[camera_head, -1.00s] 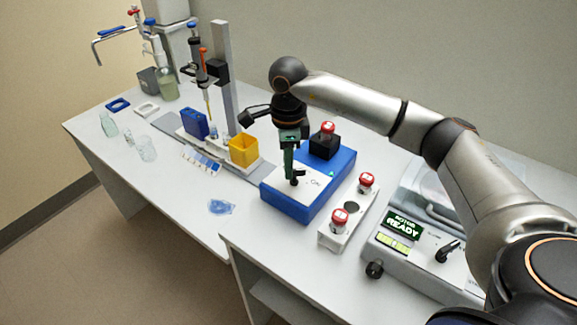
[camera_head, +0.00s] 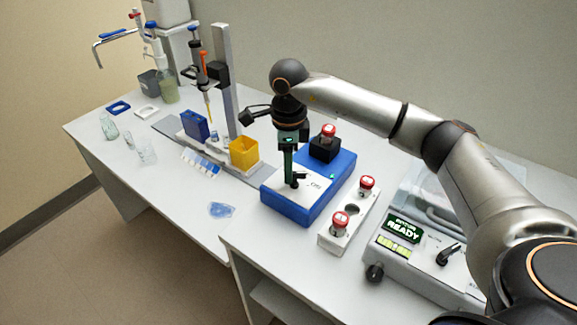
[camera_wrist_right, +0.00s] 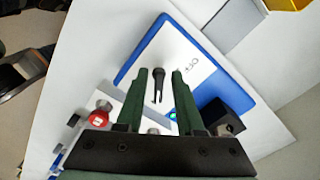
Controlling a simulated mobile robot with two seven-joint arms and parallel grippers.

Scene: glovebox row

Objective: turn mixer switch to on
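The mixer (camera_head: 325,190) is a blue box with a white top plate, near the middle of the bench. Its switch (camera_head: 297,180) is a small black lever knob on the plate, partly hidden by my right gripper in the head view. My right gripper (camera_head: 290,182) points down over the knob. In the right wrist view its two green fingers (camera_wrist_right: 160,76) are apart, with the black switch (camera_wrist_right: 157,82) showing between their tips and a gap on each side. A label reading OFF (camera_wrist_right: 188,65) is beside it. My left gripper is out of view.
A black holder (camera_head: 325,149) with a red-capped vial stands on the mixer's back. A white rack (camera_head: 350,218) with red-capped vials is to the right, then a rotor device (camera_head: 405,232) reading READY. A yellow bin (camera_head: 244,152) and pipette stand (camera_head: 222,80) are to the left.

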